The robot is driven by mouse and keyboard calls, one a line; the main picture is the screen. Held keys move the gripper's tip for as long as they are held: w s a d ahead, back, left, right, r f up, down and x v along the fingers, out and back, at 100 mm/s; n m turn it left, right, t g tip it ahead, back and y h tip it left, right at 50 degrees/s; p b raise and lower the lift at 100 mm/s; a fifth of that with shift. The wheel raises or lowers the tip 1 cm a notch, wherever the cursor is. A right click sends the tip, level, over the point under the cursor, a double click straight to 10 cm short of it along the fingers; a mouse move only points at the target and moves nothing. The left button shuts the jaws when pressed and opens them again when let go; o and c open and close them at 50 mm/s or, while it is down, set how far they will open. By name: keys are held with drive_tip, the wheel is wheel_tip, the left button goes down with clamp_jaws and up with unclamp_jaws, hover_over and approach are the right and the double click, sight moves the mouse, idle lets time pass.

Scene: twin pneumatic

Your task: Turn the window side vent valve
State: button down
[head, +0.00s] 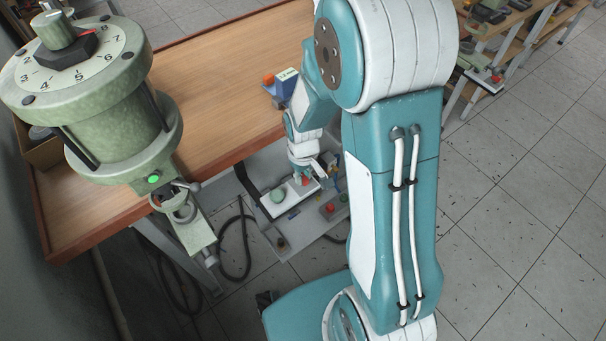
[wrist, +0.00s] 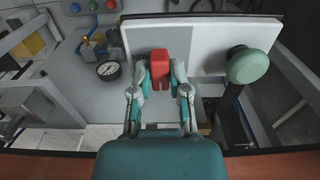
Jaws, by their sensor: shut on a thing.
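My gripper (wrist: 160,82) is shut on a red block-shaped handle (wrist: 159,63) at the lower edge of a white panel in the wrist view. The fingers lie on its left and right sides, and its lower part shows a dark slot between them. In the head view my gripper (head: 306,172) is down at the same white panel (head: 298,196), beside the table. Which side the window is on does not show, so I cannot tell whether the red handle is the window side vent valve.
A round green knob (wrist: 247,65) stands on the panel to the right of my gripper. A dial gauge (wrist: 109,70) and small fittings lie left. The wooden table edge (head: 245,152) is close to my arm. A large green dial device (head: 110,110) stands at the left.

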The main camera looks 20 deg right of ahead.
drive_tip(key=shift+w, duration=0.2)
drive_tip(key=c, duration=0.7)
unclamp_jaws()
drive_tip(key=shift+o, duration=0.5)
drive_tip(key=shift+r, duration=0.1)
wheel_tip(320, 180, up, 12)
drive_tip(key=shift+a, duration=0.1)
drive_tip(key=s+r+m+t, duration=0.3)
drive_tip(key=s+r+t, duration=0.2)
drive_tip(key=s+r, duration=0.9)
drive_tip(key=shift+s+r+m+t, duration=0.25)
drive_tip(key=shift+m+t, duration=0.05)
drive_tip(key=shift+m, duration=0.1)
